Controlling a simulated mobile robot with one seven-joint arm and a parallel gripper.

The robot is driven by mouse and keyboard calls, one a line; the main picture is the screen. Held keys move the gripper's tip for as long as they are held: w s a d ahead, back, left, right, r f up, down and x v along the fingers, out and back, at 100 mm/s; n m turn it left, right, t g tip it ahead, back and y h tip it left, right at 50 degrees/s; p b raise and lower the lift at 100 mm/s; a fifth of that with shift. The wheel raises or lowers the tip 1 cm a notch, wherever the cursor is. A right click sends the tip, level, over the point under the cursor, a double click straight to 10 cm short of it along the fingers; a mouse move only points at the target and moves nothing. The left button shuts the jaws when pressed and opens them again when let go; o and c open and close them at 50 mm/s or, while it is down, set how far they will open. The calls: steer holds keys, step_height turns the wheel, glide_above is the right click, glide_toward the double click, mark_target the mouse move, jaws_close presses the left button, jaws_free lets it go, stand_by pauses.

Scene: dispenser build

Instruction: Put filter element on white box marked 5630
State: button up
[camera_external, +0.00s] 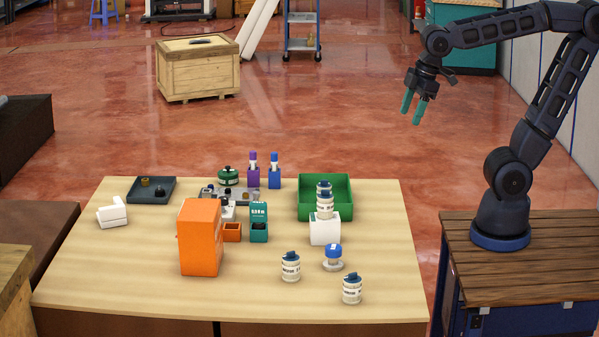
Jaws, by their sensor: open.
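A white box (325,231) stands right of the table's middle, in front of the green tray; no marking is legible. A white canister with a dark blue top (324,208) appears to stand on it, with a similar one (324,189) just behind. Two more such canisters stand near the front, one left (290,268) and one right (352,291). A blue-topped part on a pale disc (333,256) is between them. I cannot tell which is the filter element. My gripper (413,107) is open and empty, raised beyond the table's back right corner.
The green tray (346,213) lies at the back right of the table. A tall orange box (200,239), small orange and teal holders, and purple and blue bottles crowd the middle. A dark tray (138,196) and a white object (112,213) are left. The front left is clear.

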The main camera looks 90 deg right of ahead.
steer(key=s+d+f+m+t, duration=0.1)
steer(key=s+d+f+m, duration=0.1)
steer(key=s+m, duration=0.2)
steer(key=s, duration=0.2)
steer(key=shift+s+d, duration=0.3)
steer(key=shift+s, duration=0.1)
